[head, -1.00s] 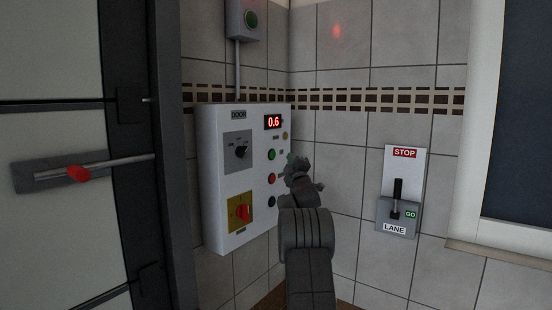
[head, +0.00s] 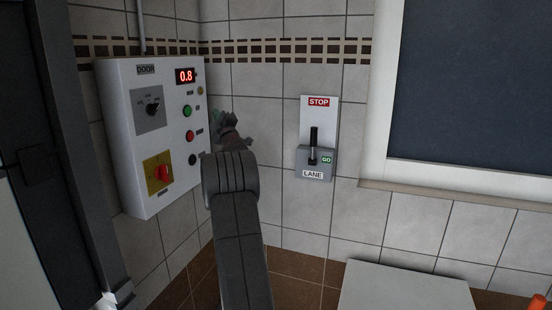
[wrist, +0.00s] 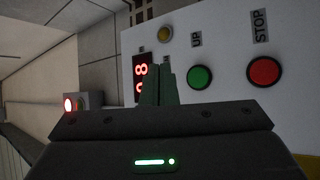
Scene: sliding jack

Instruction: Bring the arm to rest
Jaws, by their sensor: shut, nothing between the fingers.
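My gripper (head: 228,122) is in the middle of the head view, up by the right side of the white DOOR control box (head: 125,190). In the wrist view its fingers (wrist: 158,84) are shut with nothing between them. They stand in front of the box's red display (wrist: 140,72), left of the green UP button (wrist: 200,77) and the red STOP button (wrist: 264,71). Whether the fingers touch the box cannot be told. My arm reaches up from the bottom of the head view.
The display (head: 185,76) reads 0.8. The box also carries a black selector (head: 152,107) and a red switch on yellow (head: 160,174). A LANE lever unit (head: 315,165) is on the tiled wall. A pale flat surface (head: 400,290) and a dark window (head: 470,80) are at right.

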